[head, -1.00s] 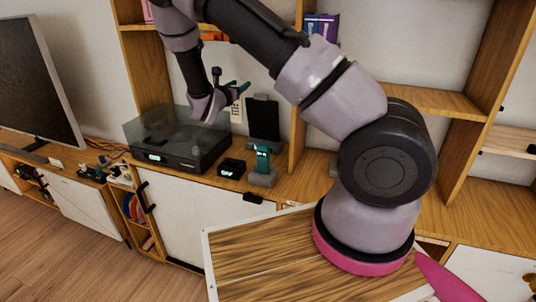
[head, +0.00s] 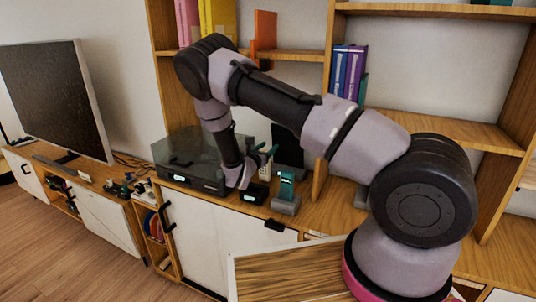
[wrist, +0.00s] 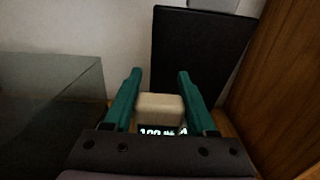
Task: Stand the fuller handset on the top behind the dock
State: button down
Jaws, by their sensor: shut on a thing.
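My gripper (wrist: 160,85) has teal fingers, one on each side of a cream handset (wrist: 159,107), and is shut on it. A lit display on the handset shows what looks like "100 %"; part is hidden by my gripper. In the head view my gripper (head: 264,157) holds the cream handset (head: 265,172) over the wooden top, behind the small black box. Whether its foot touches the top I cannot tell. A teal handset (head: 286,184) with a small lit display stands upright in the grey dock (head: 286,206), right of and nearer than my gripper.
A black panel (head: 288,147) stands upright behind, also large in the wrist view (wrist: 198,52). A clear-lidded black player (head: 188,178) is close on the left. A small black box (head: 254,194) with a lit display sits left of the dock. A wooden upright (wrist: 285,75) is to the right.

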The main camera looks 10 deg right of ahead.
jog(key=shift+f, duration=1.25)
jog(key=shift+f, duration=0.15)
jog(key=shift+c, duration=1)
grip_release()
